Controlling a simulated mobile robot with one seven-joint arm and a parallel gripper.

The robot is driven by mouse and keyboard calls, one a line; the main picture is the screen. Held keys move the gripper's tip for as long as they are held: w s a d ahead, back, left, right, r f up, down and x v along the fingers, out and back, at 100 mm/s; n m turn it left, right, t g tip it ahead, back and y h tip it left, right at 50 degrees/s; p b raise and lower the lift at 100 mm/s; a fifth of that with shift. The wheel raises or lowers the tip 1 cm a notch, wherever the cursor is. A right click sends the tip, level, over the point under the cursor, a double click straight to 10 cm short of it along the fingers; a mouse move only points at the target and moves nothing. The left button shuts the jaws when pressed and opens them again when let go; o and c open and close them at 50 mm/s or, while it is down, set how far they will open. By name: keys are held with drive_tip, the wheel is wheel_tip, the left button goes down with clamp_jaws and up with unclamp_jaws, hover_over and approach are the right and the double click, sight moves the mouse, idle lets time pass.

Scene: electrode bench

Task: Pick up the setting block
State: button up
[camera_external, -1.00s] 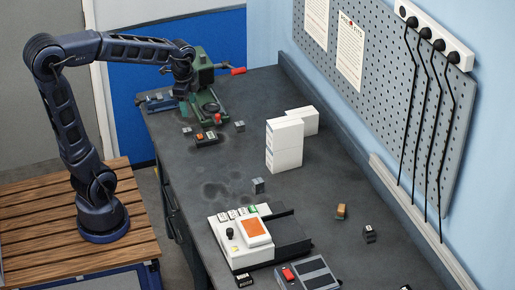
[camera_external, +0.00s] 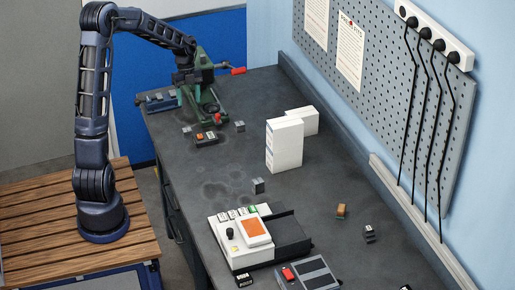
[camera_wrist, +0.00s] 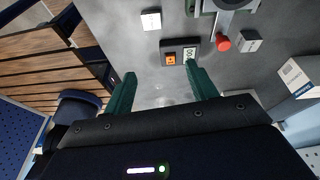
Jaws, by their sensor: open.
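My gripper (camera_wrist: 160,86) is open, with its two green fingers apart and nothing between them. In the external view it hangs at the far end of the bench beside the green machine, partly merging with it. Small grey blocks lie there: one (camera_wrist: 151,20) left of the black display box and one (camera_wrist: 250,40) right of the red knob. They also show in the external view, the left one (camera_external: 187,131) and the right one (camera_external: 240,126). Another grey block (camera_external: 257,185) sits mid-bench. I cannot tell which is the setting block. The gripper touches none of these.
A black display box (camera_wrist: 180,52) with an orange button lies ahead of the fingers. The green machine (camera_external: 216,107) has a red knob (camera_wrist: 222,43). White cartons (camera_external: 285,146) stand mid-bench. A white control unit (camera_external: 230,238) and more small blocks are nearer. The bench between is largely clear.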

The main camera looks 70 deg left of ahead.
drive_tip(key=a+f+m, duration=0.1)
drive_tip(key=a+f, duration=0.2)
drive_tip(key=a, duration=0.1)
hover_over(187, 129)
drive_tip(key=a, duration=0.3)
drive_tip(key=shift+t+h, duration=0.3)
drive_tip(key=shift+h, duration=0.1)
drive_tip(key=f, duration=0.5)
drive_tip(key=shift+w+d+f, duration=0.15)
drive_tip(key=shift+w, duration=0.2)
drive_tip(key=shift+s+x, duration=0.2)
drive_tip(key=shift+x, duration=1.1)
drive_tip(key=shift+s+x, duration=0.15)
drive_tip(key=shift+x, duration=1.15)
drive_tip(key=c, duration=1.1)
